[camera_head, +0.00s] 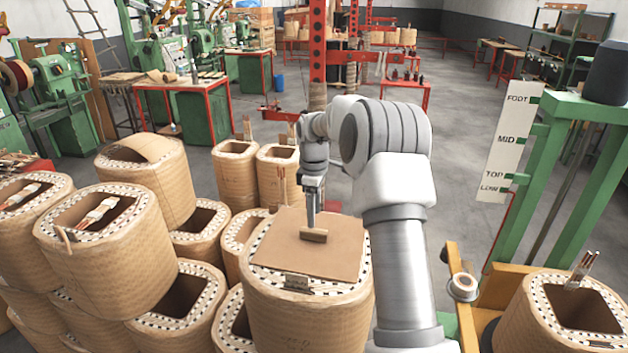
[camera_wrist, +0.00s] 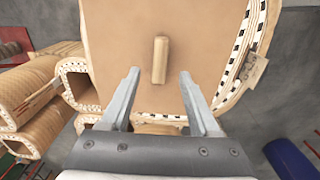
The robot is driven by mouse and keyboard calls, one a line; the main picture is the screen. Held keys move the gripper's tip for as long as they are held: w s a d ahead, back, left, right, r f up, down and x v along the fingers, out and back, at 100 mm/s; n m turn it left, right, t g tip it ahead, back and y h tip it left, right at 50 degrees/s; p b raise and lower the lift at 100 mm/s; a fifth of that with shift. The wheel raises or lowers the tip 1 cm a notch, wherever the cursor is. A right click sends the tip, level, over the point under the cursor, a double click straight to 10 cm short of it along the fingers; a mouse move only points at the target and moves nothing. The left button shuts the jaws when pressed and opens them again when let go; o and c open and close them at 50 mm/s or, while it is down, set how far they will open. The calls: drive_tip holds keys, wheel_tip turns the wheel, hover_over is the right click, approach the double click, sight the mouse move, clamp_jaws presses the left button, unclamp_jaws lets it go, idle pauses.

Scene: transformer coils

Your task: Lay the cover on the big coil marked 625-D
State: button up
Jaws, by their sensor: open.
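The cover (camera_head: 340,255) is a flat brown square board with a small wooden block handle (camera_head: 313,235). It lies on top of the big coil (camera_head: 310,322), over its opening, with a dotted rim showing around it. A small tag (camera_head: 296,281) is on the coil's front edge, too small to read. My gripper (camera_head: 311,220) is just above the handle. In the wrist view my open fingers (camera_wrist: 159,74) are spread wider than the handle (camera_wrist: 160,60), one on each side of its near end, with nothing gripped. The cover (camera_wrist: 210,50) fills the upper middle there.
Several wrapped coils crowd the left, one (camera_head: 110,210) with copper leads, another (camera_head: 150,180) with a curved strip on top. A coil with upright leads (camera_head: 570,310) stands lower right by a green height post (camera_head: 545,170). The floor behind is open on the right.

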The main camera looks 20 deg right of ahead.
sight(314, 230)
wheel_tip(314, 230, up, 12)
idle(0.3)
drive_tip(key=shift+r, duration=0.1)
drive_tip(key=s+a+r+m+t, duration=0.1)
drive_tip(key=s+a+r+m, duration=0.15)
drive_tip(key=s, duration=0.25)
drive_tip(key=s+a+r+m+t+h, duration=0.1)
drive_tip(key=s+a+r, duration=0.25)
drive_tip(key=s, duration=0.25)
drive_tip(key=s+a+r+m+t, duration=0.1)
drive_tip(key=s+a+r, duration=0.2)
drive_tip(key=s, duration=0.2)
drive_tip(key=s+a+f+m+t, duration=0.1)
drive_tip(key=s+f+m, duration=0.2)
drive_tip(key=s, duration=0.6)
drive_tip(key=s+a+f+m+t+y, duration=0.1)
drive_tip(key=s+a+f+m, duration=0.1)
drive_tip(key=s, duration=0.8)
drive_tip(key=shift+f+m+t, duration=0.3)
drive_tip(key=shift+f+m, duration=0.35)
drive_tip(key=shift+m, duration=0.1)
